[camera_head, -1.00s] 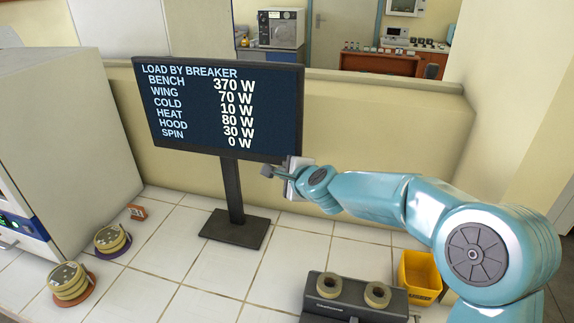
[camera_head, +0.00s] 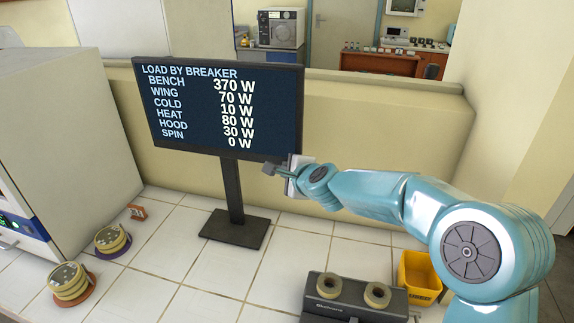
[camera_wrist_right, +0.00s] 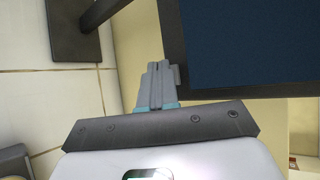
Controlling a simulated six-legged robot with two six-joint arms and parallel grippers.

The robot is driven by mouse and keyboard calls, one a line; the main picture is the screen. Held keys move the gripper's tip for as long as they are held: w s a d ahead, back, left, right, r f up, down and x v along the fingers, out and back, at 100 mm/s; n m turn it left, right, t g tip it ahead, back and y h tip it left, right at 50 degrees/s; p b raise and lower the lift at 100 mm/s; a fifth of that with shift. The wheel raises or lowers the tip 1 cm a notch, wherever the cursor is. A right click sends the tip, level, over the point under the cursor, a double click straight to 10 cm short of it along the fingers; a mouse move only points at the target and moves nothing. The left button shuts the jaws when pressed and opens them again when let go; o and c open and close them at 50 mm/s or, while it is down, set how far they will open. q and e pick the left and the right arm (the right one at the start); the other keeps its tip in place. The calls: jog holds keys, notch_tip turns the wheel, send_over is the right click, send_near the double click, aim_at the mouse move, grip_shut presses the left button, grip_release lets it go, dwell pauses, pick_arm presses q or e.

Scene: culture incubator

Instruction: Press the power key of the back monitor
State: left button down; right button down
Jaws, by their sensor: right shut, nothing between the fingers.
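The monitor (camera_head: 225,110) stands upright on the counter, with a dark frame and a lit screen listing loads by breaker. Its stand (camera_head: 233,215) rises from a flat black base. My right gripper (camera_head: 268,169) is shut and empty at the lower right corner of the monitor, close to its bottom edge. In the right wrist view, the shut fingers (camera_wrist_right: 158,68) lie right beside the monitor's dark frame (camera_wrist_right: 178,50). I cannot tell whether they touch it. I cannot make out the power key clearly. My left gripper is not in view.
A grey incubator (camera_head: 60,130) stands at the left, with two round stacks (camera_head: 112,238) near it. A small red block (camera_head: 137,212) lies behind them. A dark device with two round wells (camera_head: 352,295) and a yellow bin (camera_head: 418,275) stand front right. Tiles around the base are clear.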

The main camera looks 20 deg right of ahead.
jog(key=shift+w+d, duration=0.15)
jog(key=shift+w, duration=0.1)
dwell(0.8)
jog(key=shift+s, duration=0.1)
jog(key=shift+s+a, duration=0.45)
jog(key=shift+s, duration=0.1)
jog(key=shift+s+a+b, duration=0.25)
jog(key=shift+s+a, duration=0.45)
jog(key=shift+s, duration=0.35)
jog(key=shift+s+a+b, duration=0.25)
jog(key=shift+s+a, duration=0.45)
jog(key=shift+s, duration=0.3)
